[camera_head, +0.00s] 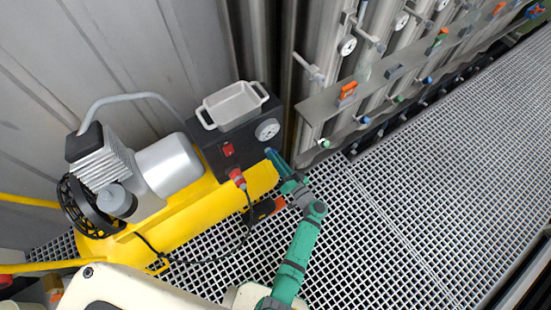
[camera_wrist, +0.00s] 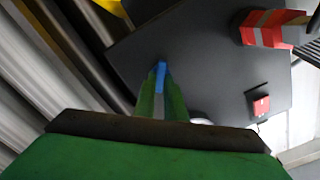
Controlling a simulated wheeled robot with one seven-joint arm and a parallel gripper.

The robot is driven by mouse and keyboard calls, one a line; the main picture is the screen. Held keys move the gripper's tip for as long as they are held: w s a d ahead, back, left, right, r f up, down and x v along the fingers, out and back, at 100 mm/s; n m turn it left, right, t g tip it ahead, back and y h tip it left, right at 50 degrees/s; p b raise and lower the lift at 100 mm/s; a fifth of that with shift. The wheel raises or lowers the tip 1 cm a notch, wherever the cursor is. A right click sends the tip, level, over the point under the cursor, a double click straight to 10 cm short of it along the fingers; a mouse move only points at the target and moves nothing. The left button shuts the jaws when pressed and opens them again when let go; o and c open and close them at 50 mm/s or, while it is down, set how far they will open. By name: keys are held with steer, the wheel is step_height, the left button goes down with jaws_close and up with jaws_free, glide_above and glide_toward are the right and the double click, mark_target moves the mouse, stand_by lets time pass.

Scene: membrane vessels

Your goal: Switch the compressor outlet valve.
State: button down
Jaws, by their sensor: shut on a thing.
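The yellow compressor (camera_head: 190,212) stands at the left in the head view, with a dark control box (camera_head: 215,148) at its right end. My green gripper (camera_head: 279,164) reaches the box's right side, below the round gauge (camera_head: 267,129). In the wrist view my gripper (camera_wrist: 161,82) is shut on a small blue part (camera_wrist: 161,72), which looks like the outlet valve's handle. The fingers hide most of it, so its turn position cannot be told. A red and grey fitting (camera_wrist: 268,28) and a red switch (camera_wrist: 260,106) show on the dark panel.
A white dish (camera_head: 232,106) sits on top of the box. A black and orange tool (camera_head: 263,209) and a black cable lie close to my arm. Vessels with small valves (camera_head: 347,90) line the back right. The grating (camera_head: 430,180) at right is clear.

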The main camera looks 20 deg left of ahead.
steer(key=m, duration=1)
steer(key=shift+w+d+f, duration=0.1)
steer(key=shift+f, duration=0.1)
steer(key=shift+m, duration=0.3)
steer(key=c, duration=1.8)
jaws_free()
steer(key=v, duration=1)
steer(key=shift+s+d, duration=0.3)
